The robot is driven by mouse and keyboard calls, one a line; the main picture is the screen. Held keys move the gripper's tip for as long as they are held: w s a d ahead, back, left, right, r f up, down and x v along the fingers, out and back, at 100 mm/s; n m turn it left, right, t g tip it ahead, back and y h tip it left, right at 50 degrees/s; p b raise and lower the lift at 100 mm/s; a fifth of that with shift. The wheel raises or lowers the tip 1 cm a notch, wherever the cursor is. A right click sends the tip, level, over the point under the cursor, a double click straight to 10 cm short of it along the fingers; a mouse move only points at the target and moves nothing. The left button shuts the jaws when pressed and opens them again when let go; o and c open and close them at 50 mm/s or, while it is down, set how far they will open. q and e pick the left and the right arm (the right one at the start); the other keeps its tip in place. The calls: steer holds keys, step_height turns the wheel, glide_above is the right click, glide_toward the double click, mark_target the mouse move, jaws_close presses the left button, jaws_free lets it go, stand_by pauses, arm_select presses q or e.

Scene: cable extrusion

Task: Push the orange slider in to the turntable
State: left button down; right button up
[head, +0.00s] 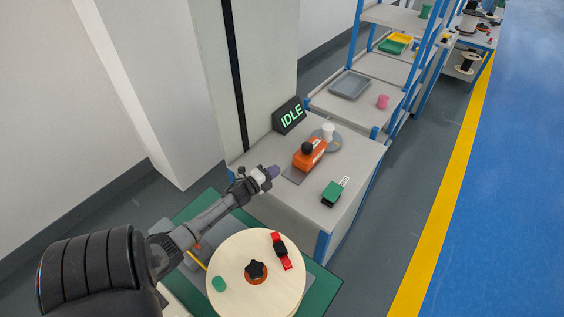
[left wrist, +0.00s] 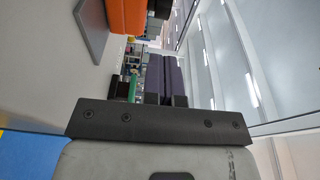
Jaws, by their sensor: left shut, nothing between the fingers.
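The orange slider (head: 308,154), a block with a black knob on top, sits on a flat grey plate (head: 294,175) on the grey workbench. A round grey disc (head: 333,146) bearing a white cylinder (head: 328,131) lies just behind it; whether they touch is unclear. My left gripper (head: 273,171) has purple fingers, shut and empty, to the left of the slider and apart from it. In the left wrist view the fingers (left wrist: 166,80) are also shut. The orange slider (left wrist: 127,15) shows there at the top edge, partly cut off. My right gripper is not in view.
A black IDLE sign (head: 290,115) stands at the bench's back edge. A large pale round table (head: 230,290) with a black star knob lies below my left arm. Shelves (head: 350,85) continue behind.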

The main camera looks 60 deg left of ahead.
arm_select(q)
steer(key=shift+s+d, duration=0.15)
steer(key=shift+s, duration=0.3)
steer(key=shift+s, duration=0.1)
stand_by(0.4)
